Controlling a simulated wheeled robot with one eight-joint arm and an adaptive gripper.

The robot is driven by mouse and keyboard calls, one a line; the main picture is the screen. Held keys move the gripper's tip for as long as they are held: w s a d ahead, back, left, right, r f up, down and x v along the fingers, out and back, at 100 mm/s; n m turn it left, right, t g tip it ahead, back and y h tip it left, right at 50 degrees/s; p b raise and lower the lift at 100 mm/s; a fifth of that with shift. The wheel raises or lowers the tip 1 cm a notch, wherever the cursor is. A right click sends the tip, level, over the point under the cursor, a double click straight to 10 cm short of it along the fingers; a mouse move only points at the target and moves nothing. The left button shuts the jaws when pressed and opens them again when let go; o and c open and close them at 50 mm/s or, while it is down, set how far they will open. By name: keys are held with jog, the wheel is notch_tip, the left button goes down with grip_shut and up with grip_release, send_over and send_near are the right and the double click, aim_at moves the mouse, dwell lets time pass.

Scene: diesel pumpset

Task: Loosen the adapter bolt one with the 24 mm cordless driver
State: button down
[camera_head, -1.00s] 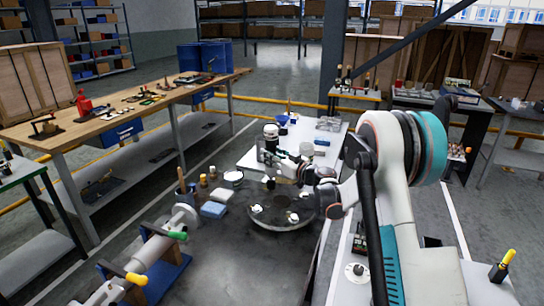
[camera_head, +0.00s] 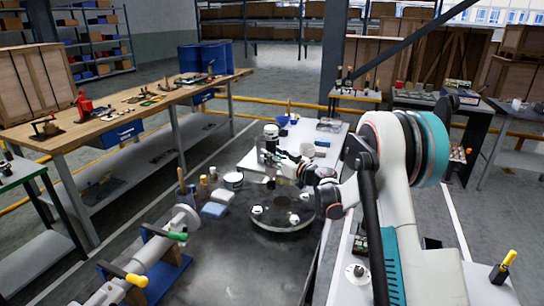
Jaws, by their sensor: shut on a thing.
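A dark round plate (camera_head: 283,222) lies on the dark table, with several pale bolt-like fittings near its rim, such as a front-left fitting (camera_head: 257,210) and a front-right fitting (camera_head: 294,219). My gripper (camera_head: 273,157) is shut on the cordless driver (camera_head: 270,133), which stands roughly upright over the plate's back-left edge. The driver's lower end is small and partly lost against the dark plate. I cannot tell whether it touches a bolt, or which fitting is adapter bolt one.
Left of the plate are a light blue block (camera_head: 214,209) and several small jars. A white table (camera_head: 332,138) stands behind the driver. A pale cylindrical assembly (camera_head: 155,250) with green and yellow handles lies front left. A wooden workbench (camera_head: 60,128) is further left.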

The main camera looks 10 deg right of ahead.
aim_at(275, 143)
jog(key=shift+w+r+p, duration=0.1)
jog(key=shift+r+p, duration=1.35)
jog(key=shift+r, duration=1.3)
